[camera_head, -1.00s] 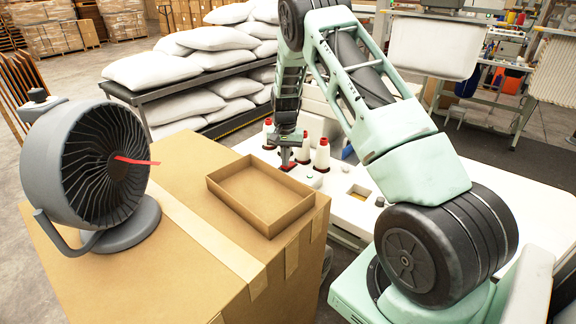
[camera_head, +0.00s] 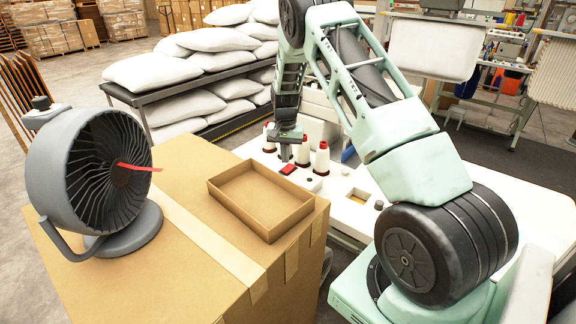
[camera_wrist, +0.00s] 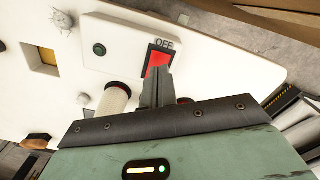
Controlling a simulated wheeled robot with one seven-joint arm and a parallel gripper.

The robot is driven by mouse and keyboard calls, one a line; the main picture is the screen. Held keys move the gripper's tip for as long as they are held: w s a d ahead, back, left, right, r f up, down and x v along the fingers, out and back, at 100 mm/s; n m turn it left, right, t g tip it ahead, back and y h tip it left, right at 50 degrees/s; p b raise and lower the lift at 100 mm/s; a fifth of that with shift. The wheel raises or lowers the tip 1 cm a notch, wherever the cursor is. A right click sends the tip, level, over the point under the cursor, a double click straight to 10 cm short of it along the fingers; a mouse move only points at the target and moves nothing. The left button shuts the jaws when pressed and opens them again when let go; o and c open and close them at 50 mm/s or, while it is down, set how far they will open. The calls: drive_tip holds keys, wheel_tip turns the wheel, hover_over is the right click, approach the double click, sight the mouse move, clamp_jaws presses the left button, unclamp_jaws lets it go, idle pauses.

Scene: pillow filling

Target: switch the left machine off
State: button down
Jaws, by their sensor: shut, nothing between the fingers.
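The white machine top (camera_head: 340,200) stands behind the cardboard box. Its red switch (camera_head: 288,169) sits near the spools, and shows in the wrist view as a red rocker (camera_wrist: 158,59) in a dark frame beside the printed word OFF (camera_wrist: 164,43). My gripper (camera_head: 286,152) is shut and empty, above the switch and apart from it in the head view. In the wrist view, the shut fingers (camera_wrist: 159,74) point at the rocker and cover its lower part. I cannot tell which way the rocker is tilted.
White thread spools (camera_head: 302,151) stand close around my gripper. A round dark green button (camera_wrist: 99,49) is near the switch. A grey fan (camera_head: 98,175) and an open cardboard tray (camera_head: 262,235) are on the large box (camera_head: 190,290). Sacks (camera_head: 150,70) fill a rack behind.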

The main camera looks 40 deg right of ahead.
sight(284, 171)
drive_tip(key=shift+r+p, duration=1)
drive_tip(key=shift+r, duration=0.95)
drive_tip(key=s+a+r+n+t, duration=0.1)
drive_tip(key=s+a+r+n, duration=0.3)
drive_tip(key=a, duration=0.4)
drive_tip(key=s+a+r+n, duration=0.1)
drive_tip(key=s+a+r, duration=0.4)
drive_tip(key=a+r, duration=0.15)
drive_tip(key=s+a+r+n+t, duration=0.25)
drive_tip(key=s+a+n, duration=0.25)
drive_tip(key=s+a, duration=0.55)
drive_tip(key=s+a+f+n+g+b, duration=0.1)
drive_tip(key=s+a+f+n+b, duration=0.2)
drive_tip(key=s+a, duration=0.4)
drive_tip(key=s+a+f+n+g+b, duration=0.2)
drive_tip(key=s+a+n+b, duration=0.3)
drive_tip(key=s+a, duration=0.3)
drive_tip(key=shift+s+a+f+y, duration=0.3)
drive_tip(key=shift+a+f, duration=0.1)
drive_tip(key=shift+a, duration=0.6)
